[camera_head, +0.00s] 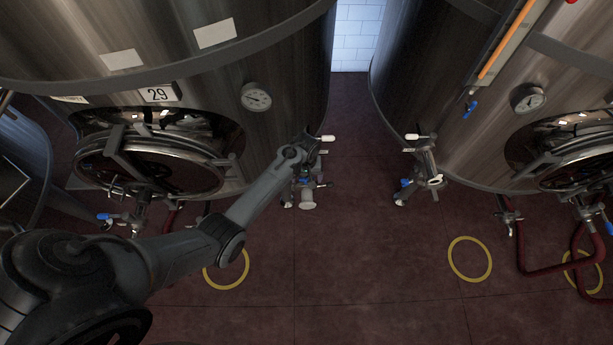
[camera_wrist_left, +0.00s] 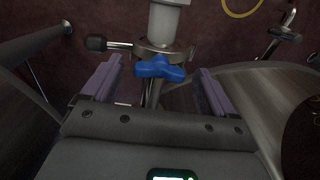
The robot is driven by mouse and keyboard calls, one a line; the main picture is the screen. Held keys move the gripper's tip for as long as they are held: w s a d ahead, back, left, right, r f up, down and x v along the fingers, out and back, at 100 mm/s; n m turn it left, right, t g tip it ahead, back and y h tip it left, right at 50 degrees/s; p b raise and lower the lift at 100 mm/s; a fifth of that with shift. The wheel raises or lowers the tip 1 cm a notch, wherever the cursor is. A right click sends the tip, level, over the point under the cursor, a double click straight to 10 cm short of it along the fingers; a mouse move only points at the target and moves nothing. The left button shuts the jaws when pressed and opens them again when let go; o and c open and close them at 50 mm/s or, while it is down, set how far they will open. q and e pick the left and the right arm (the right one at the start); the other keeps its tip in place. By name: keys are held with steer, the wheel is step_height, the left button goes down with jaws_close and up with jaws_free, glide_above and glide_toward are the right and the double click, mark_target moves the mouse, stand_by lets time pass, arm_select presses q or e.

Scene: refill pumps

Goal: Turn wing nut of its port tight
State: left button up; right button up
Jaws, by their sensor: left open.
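The blue wing nut (camera_wrist_left: 160,68) shows in the left wrist view on a metal clamp around the port (camera_wrist_left: 167,22), a pale grey pipe end. My left gripper (camera_wrist_left: 158,80) is open, with its two purple-grey fingers on either side of the wing nut. I see a gap between the nut and each finger. In the head view my left gripper (camera_head: 308,150) is at the valve fittings (camera_head: 307,190) under the front of tank 29. The gripper and wrist partly cover those fittings there. My right gripper is not in view.
Tank 29 (camera_head: 205,70) stands close behind my left arm, with its round hatch (camera_head: 150,165) to the left. A second tank (camera_head: 470,130) with its own valve (camera_head: 428,170) stands at the right. A black-knobbed rod (camera_wrist_left: 97,43) sticks out beside the port. The floor between is clear.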

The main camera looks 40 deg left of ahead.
arm_select(q)
steer(key=shift+c, duration=0.3)
steer(key=c, duration=1)
